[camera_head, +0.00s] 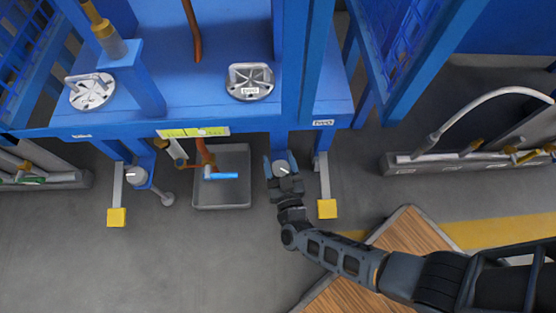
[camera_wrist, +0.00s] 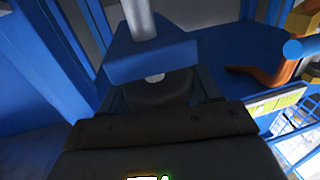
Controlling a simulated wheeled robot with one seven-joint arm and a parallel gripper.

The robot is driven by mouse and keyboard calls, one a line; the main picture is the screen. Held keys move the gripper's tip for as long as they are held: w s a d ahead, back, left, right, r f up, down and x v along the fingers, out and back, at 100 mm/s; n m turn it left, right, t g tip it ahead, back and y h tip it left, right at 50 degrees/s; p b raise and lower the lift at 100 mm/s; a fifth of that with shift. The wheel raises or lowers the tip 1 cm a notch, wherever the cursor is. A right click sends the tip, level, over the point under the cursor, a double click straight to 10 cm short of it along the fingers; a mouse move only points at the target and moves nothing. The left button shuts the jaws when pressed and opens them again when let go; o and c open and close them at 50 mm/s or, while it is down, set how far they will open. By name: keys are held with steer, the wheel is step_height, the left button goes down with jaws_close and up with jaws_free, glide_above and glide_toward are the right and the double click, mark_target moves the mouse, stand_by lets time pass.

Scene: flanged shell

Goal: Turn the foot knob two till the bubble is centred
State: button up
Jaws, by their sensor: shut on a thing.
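A round pale foot knob (camera_head: 280,168) sits below the blue frame's front edge, right of the grey tray. My gripper (camera_head: 281,164) is around this knob from the front, with a finger on each side, and is shut on it. Another pale foot knob (camera_head: 137,175) stands at the left, clear of my gripper. A yellow-green strip (camera_head: 193,132), possibly the level, is on the frame's front edge; the bubble is too small to make out. In the wrist view my dark gripper body hides most of the knob, under a blue bracket (camera_wrist: 150,55) with a pale rod.
A grey tray (camera_head: 220,196) with an orange pipe and a blue-handled valve (camera_head: 221,176) above it lies left of my gripper. Yellow-ended bars (camera_head: 327,208) (camera_head: 117,217) stick out on both sides. A wooden pallet (camera_head: 408,235) lies under my arm. The floor at lower left is clear.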

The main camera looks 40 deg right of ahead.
stand_by(0.3)
steer(key=o, duration=1)
steer(key=shift+c, duration=0.2)
steer(key=shift+s, duration=0.1)
steer(key=p+v, duration=0.1)
steer(key=v, duration=0.6)
steer(key=shift+s+a, duration=0.25)
